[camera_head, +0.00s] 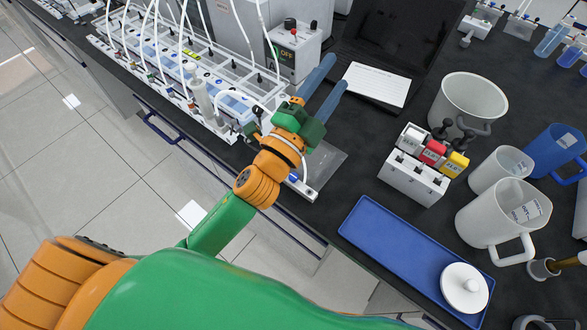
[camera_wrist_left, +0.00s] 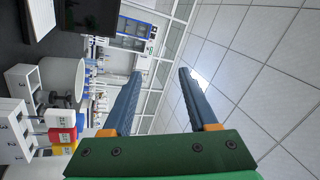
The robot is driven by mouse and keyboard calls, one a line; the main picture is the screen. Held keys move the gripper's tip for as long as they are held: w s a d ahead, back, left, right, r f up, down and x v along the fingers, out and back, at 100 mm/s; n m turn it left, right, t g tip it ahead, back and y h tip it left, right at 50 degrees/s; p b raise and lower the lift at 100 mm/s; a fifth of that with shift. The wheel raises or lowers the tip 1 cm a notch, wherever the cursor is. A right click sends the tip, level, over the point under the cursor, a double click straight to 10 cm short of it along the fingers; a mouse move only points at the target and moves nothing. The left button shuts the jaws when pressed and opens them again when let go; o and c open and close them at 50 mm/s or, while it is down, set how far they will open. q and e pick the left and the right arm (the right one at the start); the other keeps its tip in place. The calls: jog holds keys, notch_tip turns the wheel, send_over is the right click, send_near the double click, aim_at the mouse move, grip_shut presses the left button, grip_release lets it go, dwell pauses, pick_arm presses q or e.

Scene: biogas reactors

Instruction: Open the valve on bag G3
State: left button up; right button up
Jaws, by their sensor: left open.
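My left gripper (camera_head: 335,73) is open and empty, with its two blue fingers apart. It is over the near end of the long white rack (camera_head: 312,191), fingers pointing up and right. A clear bag (camera_head: 326,160) lies beside the wrist, partly hidden by it. Further bags and small coloured valves (camera_head: 190,73) line the rack. The bag labels are too small to read, so I cannot tell which is G3. In the left wrist view my gripper (camera_wrist_left: 161,73) has nothing between its fingers, and no bag or valve shows.
A control box (camera_head: 297,50) showing OFF stands behind the rack, near a laptop (camera_head: 385,50). A holder with red and yellow blocks (camera_head: 413,180), a blue tray (camera_head: 390,245), a white lid (camera_head: 465,287), a bucket (camera_head: 468,100) and jugs (camera_head: 492,213) occupy the dark bench.

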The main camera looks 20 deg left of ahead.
pick_arm(q)
jog(key=s+d+r+m+g+h, duration=0.35)
jog(key=d+m+g+h, duration=0.4)
jog(key=m, duration=0.55)
jog(key=s+d+r+m+g+h, duration=0.2)
jog(key=s+d+m+g+h, duration=0.45)
jog(key=m, duration=0.65)
jog(key=m+g+y, duration=0.6)
jog(key=m+y, duration=0.9)
jog(key=y, duration=0.5)
send_over(293, 176)
notch_tip(293, 176, down, 21)
jog(key=shift+a+r, duration=0.1)
notch_tip(293, 176, down, 6)
jog(key=shift+r+p, duration=0.1)
jog(key=shift+p, duration=1)
jog(key=shift+f, duration=0.4)
grip_shut()
